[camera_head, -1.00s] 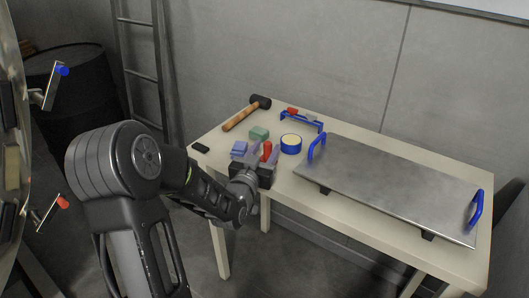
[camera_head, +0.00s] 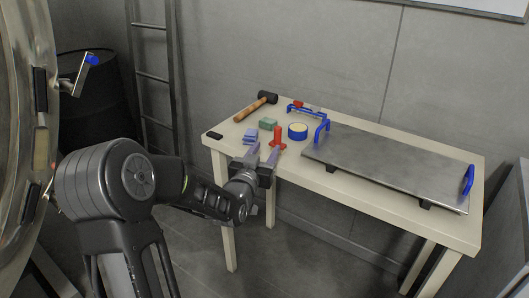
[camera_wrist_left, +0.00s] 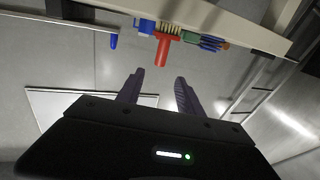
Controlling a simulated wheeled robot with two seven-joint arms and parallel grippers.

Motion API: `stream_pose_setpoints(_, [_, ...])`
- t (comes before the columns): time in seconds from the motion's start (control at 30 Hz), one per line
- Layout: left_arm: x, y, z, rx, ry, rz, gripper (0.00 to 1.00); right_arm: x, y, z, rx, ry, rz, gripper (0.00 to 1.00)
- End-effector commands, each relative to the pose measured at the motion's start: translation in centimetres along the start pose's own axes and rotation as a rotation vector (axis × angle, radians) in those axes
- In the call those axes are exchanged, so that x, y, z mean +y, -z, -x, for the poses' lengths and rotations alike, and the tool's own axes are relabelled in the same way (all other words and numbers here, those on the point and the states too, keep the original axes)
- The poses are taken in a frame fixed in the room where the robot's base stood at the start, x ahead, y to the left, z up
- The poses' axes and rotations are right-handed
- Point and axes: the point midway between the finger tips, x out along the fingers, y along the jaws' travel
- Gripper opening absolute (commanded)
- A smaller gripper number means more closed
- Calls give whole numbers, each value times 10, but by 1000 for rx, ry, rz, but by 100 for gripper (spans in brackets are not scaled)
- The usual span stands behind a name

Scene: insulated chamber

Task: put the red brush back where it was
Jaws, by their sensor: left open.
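The left wrist view also shows the red brush (camera_wrist_left: 164,48), with pale bristles at the table side. My left gripper (camera_head: 262,153) is open and empty at the table's near edge. It is just in front of the brush and apart from it. In the left wrist view its two fingers (camera_wrist_left: 159,78) are spread with nothing between them, and the brush lies beyond their tips. My right gripper is not in view.
Near the brush are a blue block (camera_head: 250,135), a green block (camera_head: 267,123) and a blue tape roll (camera_head: 298,131). A mallet (camera_head: 250,109) and a small black item (camera_head: 214,135) lie at the left. A metal plate (camera_head: 385,168) with blue handles fills the right side.

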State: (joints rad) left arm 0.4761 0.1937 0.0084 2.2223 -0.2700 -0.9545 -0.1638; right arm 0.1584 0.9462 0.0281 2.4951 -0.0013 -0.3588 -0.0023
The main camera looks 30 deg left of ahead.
Motion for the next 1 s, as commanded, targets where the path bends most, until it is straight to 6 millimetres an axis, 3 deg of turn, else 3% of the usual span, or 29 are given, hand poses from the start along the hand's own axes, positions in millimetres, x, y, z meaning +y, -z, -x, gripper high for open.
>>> stream_pose_setpoints(0.53, [0,0,0,0,0,0,44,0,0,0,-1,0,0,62])
stream_pose_setpoints(0.67, [6,-10,0,-22,-8,9,44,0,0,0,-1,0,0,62])
stream_pose_setpoints(0.77, [21,-37,2,-85,-32,32,44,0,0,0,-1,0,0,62])
stream_pose_setpoints(0.87, [48,-82,10,-194,-70,70,44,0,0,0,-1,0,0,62])
stream_pose_setpoints(1.0, [105,-172,43,-430,-147,137,44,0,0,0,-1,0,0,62])
